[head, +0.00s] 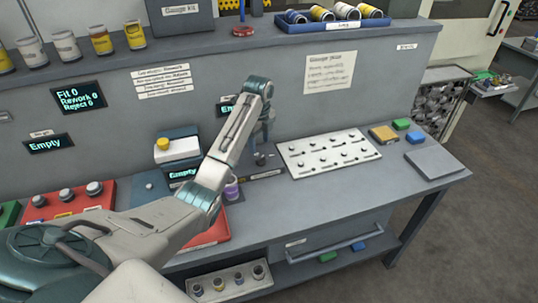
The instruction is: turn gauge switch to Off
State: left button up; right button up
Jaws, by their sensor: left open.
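My left gripper (262,150) hangs pointing down over the bench, partly hidden behind my own forearm. It is open, and I see nothing held in it. A small dark part (260,159) sits just at its fingertips on the bench; I cannot tell if this is the gauge switch, nor its setting, nor whether the fingers touch it. A box with a white and yellow top (178,150) stands left of the gripper, with a lit display (183,173) reading "Empty". Another display (226,106) on the back panel is mostly hidden by my arm. My right gripper is out of view.
A white board with several small pegs (328,152) lies right of the gripper. A red tray (70,203) with several knobbed parts is at the left. A purple part (231,188) sits close to my forearm. A grey plate (434,162) lies at the bench's right end.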

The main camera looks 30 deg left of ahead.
aim_at(260, 158)
pick_arm(q)
jog(key=shift+w+a+f+m+p, duration=0.45)
jog(key=shift+w+f+m+p, duration=0.15)
jog(key=shift+w+p, duration=0.15)
notch_tip(260, 158, down, 6)
jog(key=shift+w+r+p, duration=0.1)
jog(key=shift+r+p, duration=0.1)
jog(key=shift+p, duration=0.5)
jog(key=shift+f, duration=0.65)
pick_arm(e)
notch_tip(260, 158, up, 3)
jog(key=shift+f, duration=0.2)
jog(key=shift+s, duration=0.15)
pick_arm(q)
jog(key=c, duration=1)
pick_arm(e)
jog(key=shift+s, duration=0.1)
